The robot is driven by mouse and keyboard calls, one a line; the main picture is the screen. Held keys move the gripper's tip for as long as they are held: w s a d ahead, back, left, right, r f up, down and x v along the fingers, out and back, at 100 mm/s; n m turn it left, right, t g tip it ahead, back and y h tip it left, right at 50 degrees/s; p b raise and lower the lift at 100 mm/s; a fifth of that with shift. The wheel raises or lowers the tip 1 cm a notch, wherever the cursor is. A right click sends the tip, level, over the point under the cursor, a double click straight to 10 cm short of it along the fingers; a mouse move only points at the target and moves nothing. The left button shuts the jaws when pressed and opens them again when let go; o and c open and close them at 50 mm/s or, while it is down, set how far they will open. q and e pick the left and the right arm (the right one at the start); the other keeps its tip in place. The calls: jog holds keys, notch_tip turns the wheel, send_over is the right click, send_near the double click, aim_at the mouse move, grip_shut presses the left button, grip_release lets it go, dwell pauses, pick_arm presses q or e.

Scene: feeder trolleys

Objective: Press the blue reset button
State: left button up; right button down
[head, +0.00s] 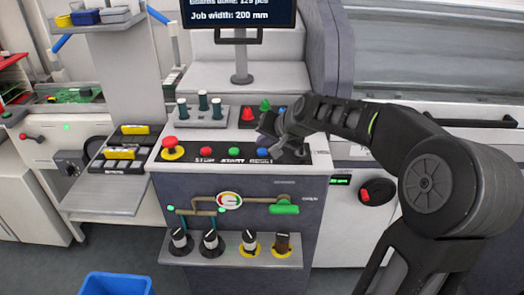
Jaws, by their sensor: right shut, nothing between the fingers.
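The blue button (263,153) is at the right of a row on the black strip of the console, beside a green button (234,151) and a red button (206,152). It has a label below it, too small to read surely. My right gripper (274,143) reaches in from the right and is shut and empty. Its fingers are just above and behind the blue button, partly covering that area. I cannot tell whether they touch it. My left gripper is not in view.
A red mushroom button on a yellow base (172,148) is at the strip's left end. Behind the row stand dark green pegs on a grey block (203,122) and red and green cones. A monitor (238,14) is above. A blue bin (116,284) is on the floor.

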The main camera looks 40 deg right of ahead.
aim_at(264, 153)
jog(key=shift+f, duration=0.15)
dwell(0.5)
jog(key=shift+f+b, duration=0.3)
jog(key=shift+b, duration=0.15)
jog(key=shift+f+b, duration=0.45)
jog(key=shift+f, duration=0.05)
dwell(0.5)
jog(key=shift+r, duration=0.1)
jog(key=shift+r+p, duration=0.7)
jog(key=shift+r, duration=0.1)
jog(key=shift+r, duration=0.1)
notch_tip(264, 153, up, 5)
jog(key=p, duration=0.4)
dwell(1.0)
